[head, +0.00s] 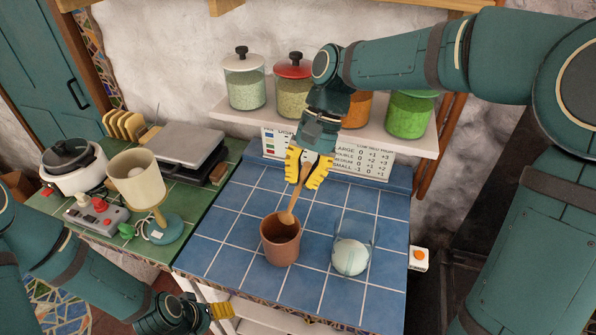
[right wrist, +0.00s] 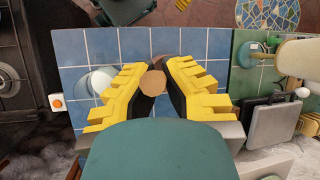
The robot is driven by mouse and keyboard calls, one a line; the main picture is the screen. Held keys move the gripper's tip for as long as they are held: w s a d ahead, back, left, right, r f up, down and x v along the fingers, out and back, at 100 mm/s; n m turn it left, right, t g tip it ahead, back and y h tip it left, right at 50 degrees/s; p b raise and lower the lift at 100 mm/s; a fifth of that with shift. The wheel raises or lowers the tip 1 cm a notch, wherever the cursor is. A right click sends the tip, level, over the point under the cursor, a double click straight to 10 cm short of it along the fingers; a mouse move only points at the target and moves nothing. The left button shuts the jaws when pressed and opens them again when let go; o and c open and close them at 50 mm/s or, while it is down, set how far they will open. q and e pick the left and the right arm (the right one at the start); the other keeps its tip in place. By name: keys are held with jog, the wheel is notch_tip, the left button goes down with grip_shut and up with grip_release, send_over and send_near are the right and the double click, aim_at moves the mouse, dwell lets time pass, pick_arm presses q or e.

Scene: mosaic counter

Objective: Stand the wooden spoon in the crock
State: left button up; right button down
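The wooden spoon (head: 293,207) hangs bowl-down from my right gripper (head: 308,168), whose yellow fingers are shut on its handle. The handle leans slightly. The spoon's bowl overlaps the mouth of the brown crock (head: 281,246), which stands upright on blue tiles; I cannot tell how far inside the bowl is. In the right wrist view the spoon's end (right wrist: 153,83) shows between the fingers, with part of the crock (right wrist: 166,62) behind it. My left gripper (head: 222,311) is low, near the counter's front edge, away from the crock; its opening is unclear.
Jars (head: 245,80) line the shelf (head: 235,114) behind. A lamp (head: 137,180), a switch box (head: 97,214) and a scale (head: 185,150) fill the green counter at left. Blue tiles left of the crock are clear.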

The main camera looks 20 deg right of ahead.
notch_tip(320, 180, down, 11)
jog(key=w+a+b, duration=0.1)
jog(key=w+b, duration=0.1)
jog(key=b, duration=0.3)
jog(key=shift+f+b, duration=0.2)
jog(key=shift+b, duration=0.1)
dwell(0.4)
